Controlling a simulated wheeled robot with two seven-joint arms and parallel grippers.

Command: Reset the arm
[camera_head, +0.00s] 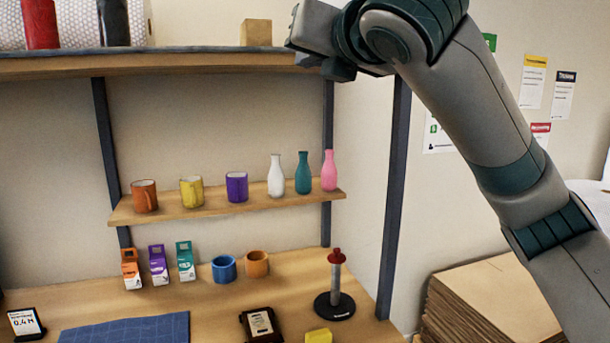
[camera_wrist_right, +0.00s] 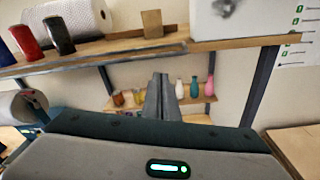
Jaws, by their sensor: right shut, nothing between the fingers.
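My right arm comes in from the right in the head view and is raised high. Its gripper (camera_head: 318,65) is in front of the right end of the top shelf (camera_head: 200,65), away from the mugs and bottles. In the right wrist view the closed fingers (camera_wrist_right: 162,98) point toward the middle shelf, with nothing between them. My left arm and gripper do not show in either view.
The middle shelf (camera_head: 165,212) holds mugs and bottles. The bench (camera_head: 80,290) below carries small cartons, two cups, a blue mat (camera_head: 130,330) and a red-topped post (camera_head: 336,285). Cardboard sheets (camera_head: 490,300) are stacked at right. A dark upright (camera_head: 394,200) stands below my arm.

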